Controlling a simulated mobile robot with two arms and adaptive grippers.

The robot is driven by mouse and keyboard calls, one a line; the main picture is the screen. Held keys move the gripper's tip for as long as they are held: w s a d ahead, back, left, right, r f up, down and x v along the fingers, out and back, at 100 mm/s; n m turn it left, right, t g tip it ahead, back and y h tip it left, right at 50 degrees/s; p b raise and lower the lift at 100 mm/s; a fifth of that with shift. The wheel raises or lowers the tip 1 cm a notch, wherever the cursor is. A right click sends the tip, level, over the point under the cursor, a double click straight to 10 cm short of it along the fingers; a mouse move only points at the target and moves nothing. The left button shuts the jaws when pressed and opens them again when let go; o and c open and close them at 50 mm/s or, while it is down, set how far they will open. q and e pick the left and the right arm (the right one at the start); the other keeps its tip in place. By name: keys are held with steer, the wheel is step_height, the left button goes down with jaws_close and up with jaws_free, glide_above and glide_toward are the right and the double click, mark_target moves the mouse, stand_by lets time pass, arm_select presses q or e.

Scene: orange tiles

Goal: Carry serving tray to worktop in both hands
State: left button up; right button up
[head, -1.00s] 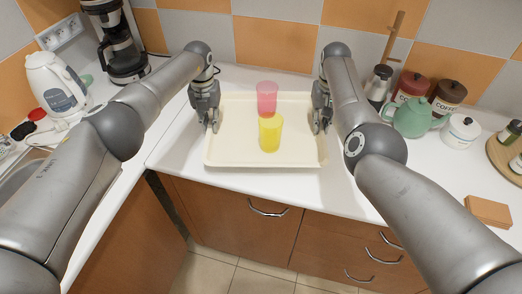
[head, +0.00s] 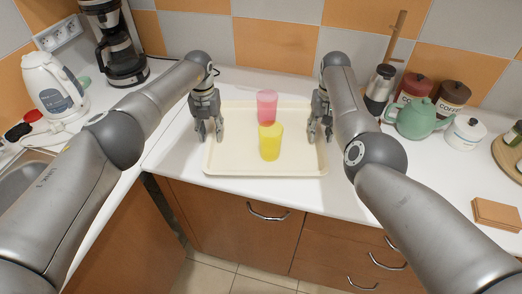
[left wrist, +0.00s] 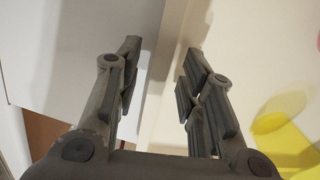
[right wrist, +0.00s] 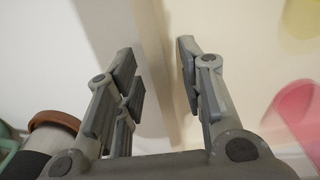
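The cream serving tray (head: 235,165) lies on the white worktop (head: 175,165), level, between my two grippers. A pink cup (head: 267,104) and a yellow cup (head: 271,142) stand upright on it. My left gripper (head: 209,138) is open at the tray's left rim. The left wrist view shows its spread fingers on either side of the rim, with clear gaps. My right gripper (head: 320,138) is open at the right rim. The right wrist view shows the rim running between its spread fingers, apart from them. Neither gripper holds anything.
A green teapot (head: 416,118), a white jar (head: 464,134), brown-lidded canisters (head: 450,97) and a metal grinder (head: 379,88) stand to the right. A kettle (head: 55,88) and coffee maker (head: 122,50) stand at the left. The worktop behind the tray is clear.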

arm_select(q)
step_height(320, 180, up, 12)
arm_select(e)
step_height(320, 180, up, 12)
stand_by(0.8)
arm_select(q)
steer(key=shift+f, duration=0.1)
arm_select(e)
steer(key=shift+f, duration=0.1)
